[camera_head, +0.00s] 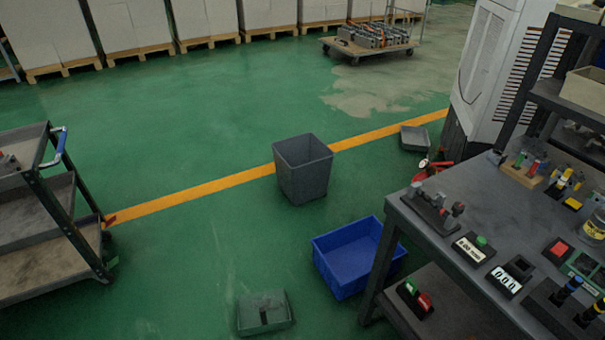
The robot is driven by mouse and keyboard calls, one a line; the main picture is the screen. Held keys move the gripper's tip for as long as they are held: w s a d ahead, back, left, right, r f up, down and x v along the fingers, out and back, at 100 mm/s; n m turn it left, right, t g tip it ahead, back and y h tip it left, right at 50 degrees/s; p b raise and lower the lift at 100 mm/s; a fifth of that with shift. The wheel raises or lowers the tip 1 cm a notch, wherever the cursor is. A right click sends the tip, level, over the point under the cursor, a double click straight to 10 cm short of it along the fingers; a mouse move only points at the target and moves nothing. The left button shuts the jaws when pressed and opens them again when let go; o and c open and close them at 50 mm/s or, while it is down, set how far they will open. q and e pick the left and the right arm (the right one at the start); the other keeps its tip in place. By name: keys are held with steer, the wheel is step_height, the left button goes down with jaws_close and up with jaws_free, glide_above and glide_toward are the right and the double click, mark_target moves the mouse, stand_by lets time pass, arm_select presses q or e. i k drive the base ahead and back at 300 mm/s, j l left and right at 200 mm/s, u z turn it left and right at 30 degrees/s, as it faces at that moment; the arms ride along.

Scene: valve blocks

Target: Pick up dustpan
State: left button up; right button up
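No object shows plainly as a dustpan. A low dark green-grey, pan-like object (264,313) with a raised piece in its middle lies on the floor at the bottom of the head view. A shallow grey tray-like object (414,138) lies on the floor near the white machine. I cannot tell whether either is the dustpan. Neither of my grippers is in view.
A grey bin (302,168) stands on the green floor, with a blue crate (338,285) to its lower right. A dark workbench (430,215) fills the right side; a shelved cart (50,195) stands at left. Open floor lies between cart and bin.

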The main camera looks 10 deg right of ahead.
mark_target(251, 321)
steer(key=i+j+z, duration=0.3)
steer(key=i+j, duration=0.15)
steer(key=i, duration=0.2)
steer(key=i+j+z, duration=0.3)
steer(key=i+j, duration=0.25)
steer(key=j, duration=0.05)
